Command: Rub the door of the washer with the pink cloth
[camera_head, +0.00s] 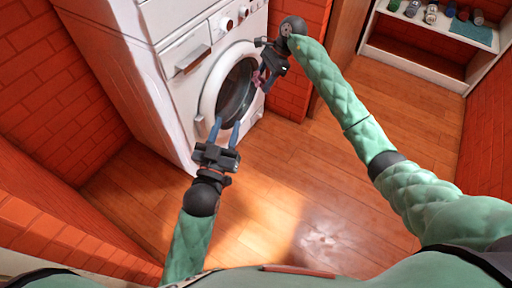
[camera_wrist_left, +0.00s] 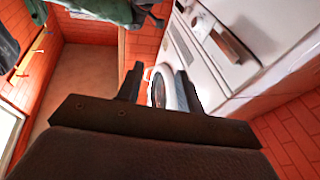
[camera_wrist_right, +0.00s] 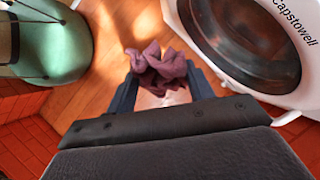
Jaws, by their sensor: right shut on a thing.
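The white washer (camera_head: 178,98) stands against the brick wall in the head view. Its round door (camera_head: 237,88), with a white rim and dark glass, faces right and looks closed; it also shows in the right wrist view (camera_wrist_right: 250,38). My right gripper (camera_head: 263,82) is shut on the pink cloth (camera_wrist_right: 160,70), which hangs crumpled between its fingers beside the door. I cannot tell whether the cloth touches the door. My left gripper (camera_head: 228,128) is open and empty, its fingers near the lower edge of the door; the door shows between them in the left wrist view (camera_wrist_left: 160,88).
A white shelf (camera_head: 415,58) with several small jars and a folded blue-green cloth (camera_head: 472,31) stands at the back right. Brick walls (camera_head: 50,75) enclose the left and back. The wooden floor (camera_head: 300,160) in front of the washer is clear.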

